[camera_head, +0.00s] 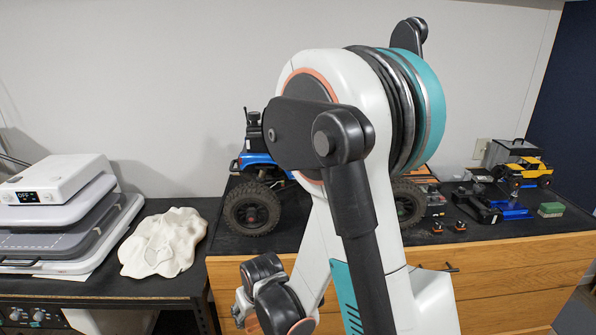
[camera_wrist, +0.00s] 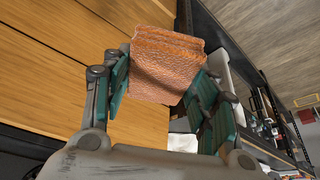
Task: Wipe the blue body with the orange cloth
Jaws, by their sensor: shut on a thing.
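The orange cloth (camera_wrist: 168,62), folded and textured, is between the teal-padded fingers of my gripper (camera_wrist: 163,88) in the wrist view. My gripper is shut on it. The cloth is not visible in the head view. The blue body (camera_head: 256,160) belongs to the crawler with big black tyres on the dark bench top. My arm hides most of it in the head view; a blue edge and the left front wheel (camera_head: 251,209) show. The blue body is not seen in the wrist view, so its distance from my gripper cannot be told.
Wooden drawer fronts (camera_head: 520,275) are below the bench top. A crumpled white cloth (camera_head: 163,242) and a stacked white device (camera_head: 62,205) are at left. A yellow model truck (camera_head: 523,173), a blue part (camera_head: 511,210) and a green block (camera_head: 551,209) stand at right.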

